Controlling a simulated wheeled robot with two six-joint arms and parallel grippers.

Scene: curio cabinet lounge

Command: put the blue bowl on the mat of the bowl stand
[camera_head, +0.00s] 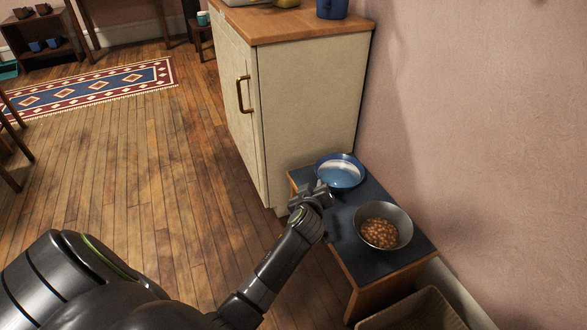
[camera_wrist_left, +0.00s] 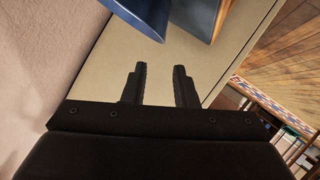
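The blue bowl (camera_head: 341,176), with a pale blue inside, sits upright at the far end of the dark mat (camera_head: 340,218) on the low wooden bowl stand (camera_head: 366,298). A blue piece of it seems to show at the top of the left wrist view (camera_wrist_left: 137,14). My left gripper (camera_head: 325,192) is just in front of the bowl, over the stand's left edge. In the left wrist view its two fingers (camera_wrist_left: 160,85) are apart with nothing between them. I see no contact with the bowl. My right gripper is out of view.
A grey bowl of brown food (camera_head: 391,219) stands on the mat's nearer half. A cream cabinet (camera_head: 300,105) rises behind the stand, and a pink wall (camera_head: 480,120) closes the right. A wicker basket (camera_head: 420,312) is in front.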

